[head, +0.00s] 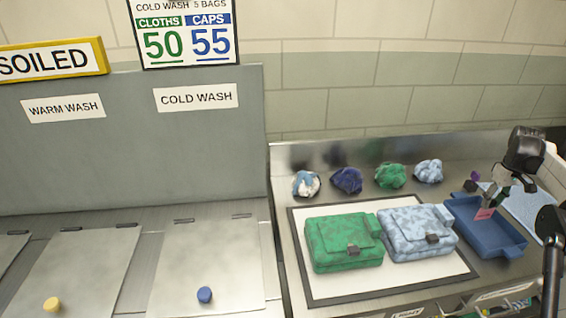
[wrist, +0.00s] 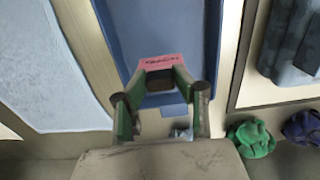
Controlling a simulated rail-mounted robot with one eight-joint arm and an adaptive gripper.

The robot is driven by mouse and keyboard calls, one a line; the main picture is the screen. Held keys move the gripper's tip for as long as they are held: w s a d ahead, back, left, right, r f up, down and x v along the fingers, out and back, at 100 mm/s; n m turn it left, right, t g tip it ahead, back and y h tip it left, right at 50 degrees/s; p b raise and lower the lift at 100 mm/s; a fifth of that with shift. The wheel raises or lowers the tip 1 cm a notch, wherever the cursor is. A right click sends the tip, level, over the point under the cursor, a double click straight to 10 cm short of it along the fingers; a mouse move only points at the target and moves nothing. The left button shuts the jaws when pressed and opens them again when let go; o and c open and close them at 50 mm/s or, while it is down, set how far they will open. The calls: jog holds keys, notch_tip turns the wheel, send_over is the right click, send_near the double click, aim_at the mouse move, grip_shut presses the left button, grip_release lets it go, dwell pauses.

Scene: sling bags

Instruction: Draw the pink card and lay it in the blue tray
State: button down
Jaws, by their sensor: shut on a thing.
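The pink card (head: 485,214) is held between the fingertips of my gripper (head: 490,202), which is shut on it. In the wrist view, the card (wrist: 162,61) shows as a pink strip with dark print beyond the fingertips of my gripper (wrist: 160,78). The blue tray (head: 512,249) is a shallow tray at the right of the counter. The card is over its inside; I cannot tell whether it touches the tray floor. In the wrist view, the tray (wrist: 185,25) lies behind and beyond the card. The fingers hide the card's lower part.
A green bag (head: 340,258) and a light blue bag (head: 410,222) lie on a white mat left of the tray. Several crumpled cloths or caps, including a green one (head: 390,176), sit behind them. A pale blue cloth (wrist: 40,65) lies on the tray's other side.

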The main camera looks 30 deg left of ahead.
jog(key=shift+f, duration=1)
jog(key=c, duration=1.3)
grip_release()
notch_tip(320, 180, up, 12)
jog(key=shift+r, duration=0.1)
